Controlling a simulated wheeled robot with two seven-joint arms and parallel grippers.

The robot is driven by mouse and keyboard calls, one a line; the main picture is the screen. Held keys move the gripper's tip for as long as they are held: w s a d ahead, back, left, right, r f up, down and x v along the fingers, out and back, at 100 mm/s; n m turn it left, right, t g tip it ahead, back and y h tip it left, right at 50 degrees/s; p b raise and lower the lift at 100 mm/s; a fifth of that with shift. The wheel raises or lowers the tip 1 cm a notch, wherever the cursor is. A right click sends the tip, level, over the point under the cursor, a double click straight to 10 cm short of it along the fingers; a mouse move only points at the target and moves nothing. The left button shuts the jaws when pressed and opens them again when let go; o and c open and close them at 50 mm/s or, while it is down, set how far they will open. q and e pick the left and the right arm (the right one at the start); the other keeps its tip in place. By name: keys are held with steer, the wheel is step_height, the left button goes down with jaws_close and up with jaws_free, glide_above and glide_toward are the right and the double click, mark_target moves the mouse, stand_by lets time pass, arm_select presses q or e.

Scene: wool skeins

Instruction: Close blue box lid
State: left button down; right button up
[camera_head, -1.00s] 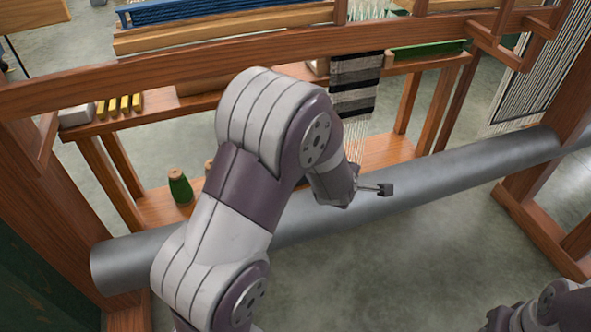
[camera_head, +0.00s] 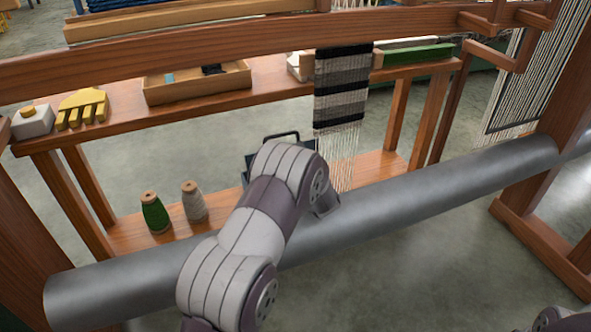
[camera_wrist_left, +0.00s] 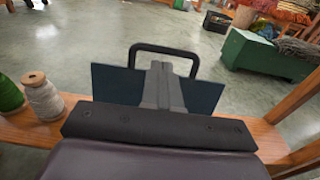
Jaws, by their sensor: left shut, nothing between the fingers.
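The dark blue box (camera_head: 252,158) stands on the low wooden shelf behind the roller, mostly hidden by my left arm in the head view. Its black handle (camera_head: 283,136) rises above the arm. In the left wrist view a flat dark blue panel (camera_wrist_left: 112,84) of the box shows, with the black handle (camera_wrist_left: 165,48) beyond it. I cannot tell how far the lid is open. My left gripper (camera_wrist_left: 163,72) is shut and empty, its fingers in front of the panel; contact is unclear. In the head view this gripper is hidden behind my arm. My right gripper is not in view.
A grey roller (camera_head: 420,200) crosses in front of the shelf (camera_head: 125,235). Green (camera_head: 154,212) and grey (camera_head: 194,201) spools stand left of the box. A striped cloth (camera_head: 341,85) with hanging threads is to its right. A wooden beam (camera_head: 220,55) crosses above.

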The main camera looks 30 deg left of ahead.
mark_target(278, 137)
arm_select(q)
steer(key=b+x, duration=0.1)
steer(key=x, duration=0.3)
steer(key=shift+w+a+b, duration=0.1)
steer(key=shift+a+b, duration=0.05)
steer(key=shift+b, duration=0.25)
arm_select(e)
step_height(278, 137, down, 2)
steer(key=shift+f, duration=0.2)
arm_select(q)
steer(key=shift+a, duration=0.1)
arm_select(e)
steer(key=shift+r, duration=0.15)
